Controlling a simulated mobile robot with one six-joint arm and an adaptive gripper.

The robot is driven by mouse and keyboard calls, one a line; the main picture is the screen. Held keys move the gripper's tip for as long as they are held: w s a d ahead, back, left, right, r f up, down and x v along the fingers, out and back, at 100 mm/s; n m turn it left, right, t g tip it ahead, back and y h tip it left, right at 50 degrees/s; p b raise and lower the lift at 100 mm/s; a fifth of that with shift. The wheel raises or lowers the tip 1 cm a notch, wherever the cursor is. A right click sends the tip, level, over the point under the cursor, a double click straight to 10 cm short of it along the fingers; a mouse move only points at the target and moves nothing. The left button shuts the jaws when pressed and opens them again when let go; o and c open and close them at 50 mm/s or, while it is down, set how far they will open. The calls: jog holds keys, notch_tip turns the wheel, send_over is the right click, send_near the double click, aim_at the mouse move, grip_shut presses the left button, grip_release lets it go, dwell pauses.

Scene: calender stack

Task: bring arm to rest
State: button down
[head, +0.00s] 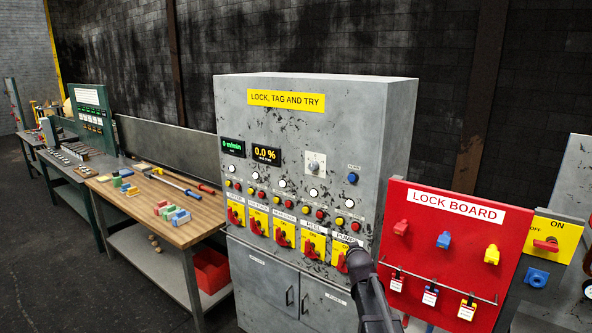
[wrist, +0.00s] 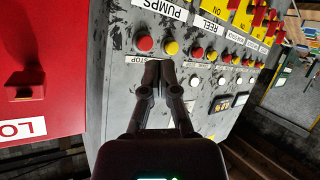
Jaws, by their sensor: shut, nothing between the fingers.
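My gripper (head: 357,255) is in front of the lower right of the grey control cabinet (head: 400,140) in the head view, partly over the yellow PUMPS switch (head: 339,250) with its red handle. In the wrist view my gripper (wrist: 159,65) has its two black fingers together, with nothing between them. The tips show near a red button (wrist: 145,43) and a yellow button (wrist: 171,47) below the PUMPS label. I cannot tell whether the tips touch the cabinet. My arm rises from the bottom of the head view.
A red lock board (head: 425,254) with padlocks and tags stands close on the right of my arm. A yellow switch panel (head: 568,238) is beyond it. A wooden workbench (head: 150,228) with coloured blocks and tools is to the left. Dark floor (head: 60,285) is open at the front left.

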jog(key=s+a+f+g+b, duration=0.1)
jog(key=s+f+g, duration=0.3)
jog(key=s, duration=0.6)
jog(key=s+f+m+g+y+b, duration=0.1)
jog(key=s+f+g+b, duration=0.2)
jog(key=s+f, duration=0.5)
jog(key=s+a+f+m+g+b, duration=0.1)
jog(key=s+f+g, duration=0.5)
jog(key=s, duration=0.8)
jog(key=shift+a+y+b, duration=0.3)
jog(key=shift+b, duration=0.45)
